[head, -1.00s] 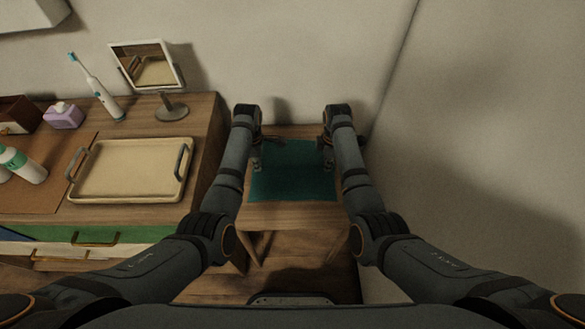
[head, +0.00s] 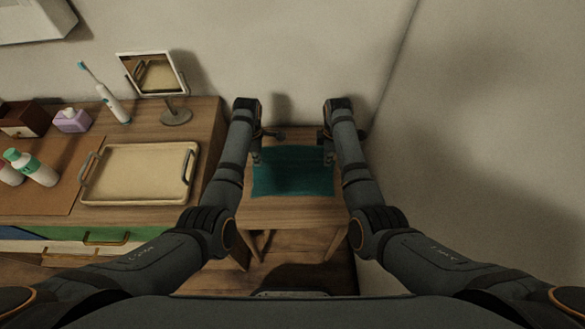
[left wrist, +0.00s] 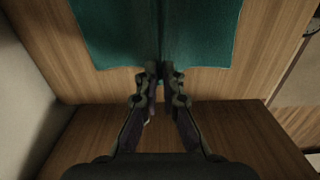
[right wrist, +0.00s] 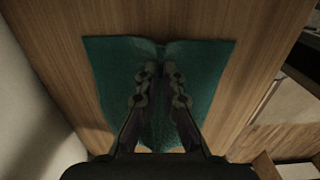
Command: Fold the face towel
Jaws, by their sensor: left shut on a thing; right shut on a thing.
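The teal face towel (head: 292,178) lies on a small wooden table, with its near part spread out. My left gripper (head: 257,157) is at the towel's left side, and my right gripper (head: 326,156) is at its right side. In the left wrist view the fingertips (left wrist: 161,70) are shut on the edge of the towel (left wrist: 110,35), and a crease runs from them. In the right wrist view the fingertips (right wrist: 161,70) are shut on the towel (right wrist: 110,65), which is creased between them. The arms partly hide the towel's sides in the head view.
The small table (head: 290,212) has a bare strip in front of the towel. A counter to the left holds a cream tray (head: 135,172), a mirror (head: 152,74), a toothbrush (head: 113,105) and bottles (head: 35,170). Walls stand behind and to the right.

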